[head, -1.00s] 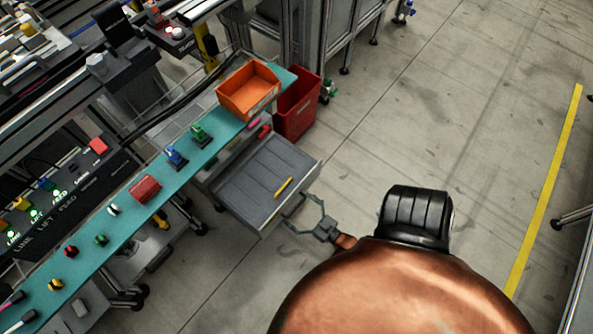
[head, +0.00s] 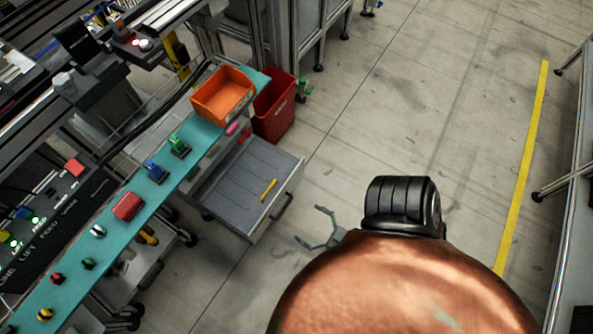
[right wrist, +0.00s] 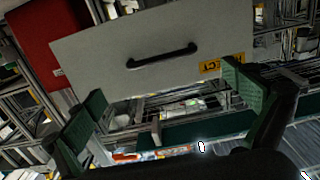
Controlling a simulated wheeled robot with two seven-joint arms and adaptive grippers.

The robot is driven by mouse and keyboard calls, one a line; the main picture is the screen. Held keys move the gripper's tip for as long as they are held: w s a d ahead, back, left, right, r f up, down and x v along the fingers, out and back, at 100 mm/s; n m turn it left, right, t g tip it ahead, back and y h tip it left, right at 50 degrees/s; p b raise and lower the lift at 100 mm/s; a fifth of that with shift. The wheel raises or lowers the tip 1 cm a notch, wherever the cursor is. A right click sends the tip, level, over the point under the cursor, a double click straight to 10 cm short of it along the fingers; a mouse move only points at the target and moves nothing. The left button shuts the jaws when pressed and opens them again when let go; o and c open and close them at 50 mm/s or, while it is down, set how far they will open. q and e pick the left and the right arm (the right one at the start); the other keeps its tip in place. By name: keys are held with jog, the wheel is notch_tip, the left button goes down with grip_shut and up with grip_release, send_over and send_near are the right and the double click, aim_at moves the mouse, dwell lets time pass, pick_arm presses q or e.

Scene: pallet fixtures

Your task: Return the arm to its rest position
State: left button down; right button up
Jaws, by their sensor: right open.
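My right gripper (head: 318,228) is open and empty in the head view. It is apart from the open grey drawer (head: 232,207), just to the right of its front. A yellow tool (head: 268,190) lies in the drawer. In the right wrist view my right gripper (right wrist: 160,106) shows its two green fingertips spread apart. Beyond them is the pale drawer front (right wrist: 120,52) with its black handle (right wrist: 163,55). In the head view the drawer handle (head: 283,207) shows free of the fingers. Most of my right arm is hidden behind my body. My left gripper is not in view.
A red bin (head: 275,108) stands on the floor behind the drawer. An orange bin (head: 223,95) sits at the far end of the teal shelf (head: 108,238), which carries several small coloured parts. Open floor (head: 420,110) lies to the right, up to a yellow line (head: 522,165).

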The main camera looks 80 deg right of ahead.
jog(key=shift+s+a, duration=0.25)
jog(key=shift+s, duration=0.4)
